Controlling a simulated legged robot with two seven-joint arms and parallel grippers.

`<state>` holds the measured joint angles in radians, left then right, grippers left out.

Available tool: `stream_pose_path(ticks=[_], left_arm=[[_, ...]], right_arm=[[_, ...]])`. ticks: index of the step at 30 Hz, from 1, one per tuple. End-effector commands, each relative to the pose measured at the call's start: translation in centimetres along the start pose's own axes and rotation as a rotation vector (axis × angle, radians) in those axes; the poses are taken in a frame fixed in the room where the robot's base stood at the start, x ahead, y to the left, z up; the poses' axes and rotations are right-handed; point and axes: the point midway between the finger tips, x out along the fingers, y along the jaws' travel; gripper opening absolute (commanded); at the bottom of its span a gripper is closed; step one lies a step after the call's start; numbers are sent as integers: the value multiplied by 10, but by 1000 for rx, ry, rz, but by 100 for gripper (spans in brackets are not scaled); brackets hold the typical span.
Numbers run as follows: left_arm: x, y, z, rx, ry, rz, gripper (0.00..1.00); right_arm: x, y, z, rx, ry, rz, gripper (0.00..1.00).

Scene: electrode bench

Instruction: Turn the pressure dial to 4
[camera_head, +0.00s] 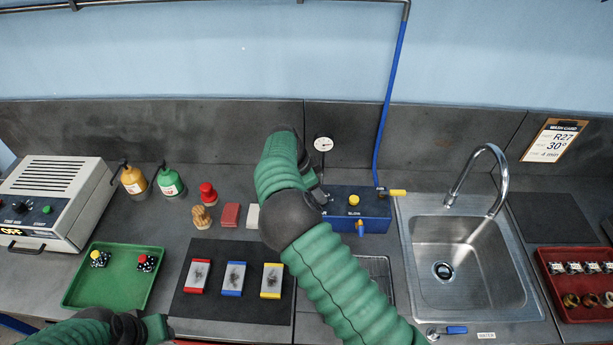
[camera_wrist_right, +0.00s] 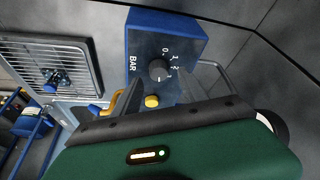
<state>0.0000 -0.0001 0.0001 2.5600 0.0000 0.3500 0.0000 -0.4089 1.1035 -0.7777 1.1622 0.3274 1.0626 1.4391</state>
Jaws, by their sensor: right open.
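The pressure dial is a black round knob (camera_wrist_right: 158,68) on a blue box (camera_wrist_right: 185,32), marked BAR with white numbers around it, in the right wrist view. I cannot read clearly where the knob points. My right gripper (camera_wrist_right: 168,88) is open, its fingers reaching toward the box's dial face; I cannot tell if they touch the knob. In the head view the blue box (camera_head: 372,208) stands left of the sink, and my right forearm and wrist hide its left end with the dial. A white gauge (camera_head: 323,144) stands behind it. Only part of my left arm shows at bottom left.
A yellow button (camera_head: 354,200) and a blue pipe are on or by the box. The sink (camera_head: 470,255) lies right. A dark mat (camera_head: 233,310) with coloured plates, a green tray (camera_head: 75,300) and bottles lie left. A yellow-handled valve (camera_head: 397,193) is at the box's right.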

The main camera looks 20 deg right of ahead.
Motion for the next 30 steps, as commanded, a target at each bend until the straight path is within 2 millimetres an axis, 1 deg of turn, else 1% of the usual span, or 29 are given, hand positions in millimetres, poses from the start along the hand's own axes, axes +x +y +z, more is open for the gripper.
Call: stream_pose_path(ticks=[1,3,9,13,15,18,30], left_arm=[[7,0,2,0,0,0,36],[12,0,3,0,0,0,36],[20,0,5,0,0,0,36],[20,0,5,0,0,0,36],[21,0,5,0,0,0,36],[21,0,5,0,0,0,36],[21,0,5,0,0,0,36]], right_arm=[[-12,-2,2,-1,-2,-6,50],[-33,-3,3,-1,-3,-8,50],[-92,-3,3,-1,-1,-6,50],[-119,-3,2,-2,0,-4,50],[-128,-3,2,-1,1,-2,50],[-134,-3,2,-1,1,0,50],[-135,-3,2,-1,0,0,50]])
